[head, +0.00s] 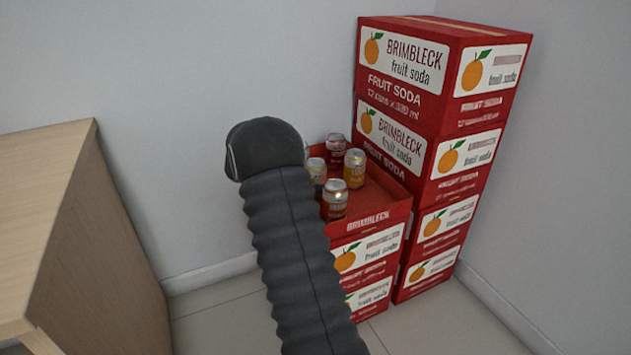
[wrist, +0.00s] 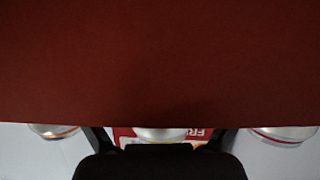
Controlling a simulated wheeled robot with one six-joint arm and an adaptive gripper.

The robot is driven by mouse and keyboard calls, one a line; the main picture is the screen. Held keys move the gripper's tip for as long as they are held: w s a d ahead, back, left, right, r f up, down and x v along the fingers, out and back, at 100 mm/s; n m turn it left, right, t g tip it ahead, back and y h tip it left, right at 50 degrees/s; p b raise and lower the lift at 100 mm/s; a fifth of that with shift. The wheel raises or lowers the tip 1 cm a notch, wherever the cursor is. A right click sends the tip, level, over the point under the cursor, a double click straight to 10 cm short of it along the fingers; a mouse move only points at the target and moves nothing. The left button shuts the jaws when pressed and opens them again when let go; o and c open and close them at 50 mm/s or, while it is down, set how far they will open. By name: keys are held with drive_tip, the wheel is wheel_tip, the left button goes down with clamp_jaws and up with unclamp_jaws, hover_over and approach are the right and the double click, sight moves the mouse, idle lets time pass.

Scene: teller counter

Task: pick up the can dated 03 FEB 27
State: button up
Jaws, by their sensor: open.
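Several soda cans stand in an open red tray (head: 385,217) in the head view. No date is readable on any can. My gripper (wrist: 160,140) shows in the wrist view, its dark fingers spread apart. A silvery can end (wrist: 160,133) shows between the fingers; I cannot tell whether they touch it. Other can ends show at left (wrist: 54,130) and right (wrist: 285,134). In the head view my arm hides the gripper.
A tall stack of red Brimbleck cartons (head: 440,90) stands right behind the tray, against the wall. A wooden counter (head: 60,220) is at left. A dark red surface (wrist: 160,60) fills most of the wrist view. Floor is clear at right.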

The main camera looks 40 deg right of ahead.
drive_tip(key=c, duration=1.6)
drive_tip(key=shift+r, duration=0.1)
